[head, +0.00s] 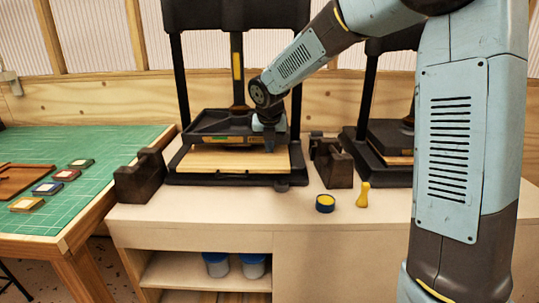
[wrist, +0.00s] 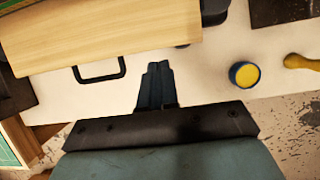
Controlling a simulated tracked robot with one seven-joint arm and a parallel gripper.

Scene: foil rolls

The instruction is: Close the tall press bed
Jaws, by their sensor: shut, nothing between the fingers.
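The tall press (head: 237,75) has a black frame and stands at the back of the bench, left of centre. Its bed (head: 225,160) is a pale wooden board sticking out at the front from under the dark platen (head: 215,127). The bed also fills the upper left of the wrist view (wrist: 110,35), with a black loop handle (wrist: 100,77) at its front edge. My gripper (head: 270,148) is shut and empty, pointing down near the bed's right side in the head view. In the wrist view its closed fingers (wrist: 155,70) are to the right of the handle, apart from it.
A second, lower press (head: 390,140) stands to the right, partly behind my arm. Dark blocks flank the tall press, left (head: 140,177) and right (head: 332,163). A blue-and-yellow tin (head: 325,203) and a yellow pawn-shaped piece (head: 363,195) stand on the bench front. A green mat (head: 95,190) lies left.

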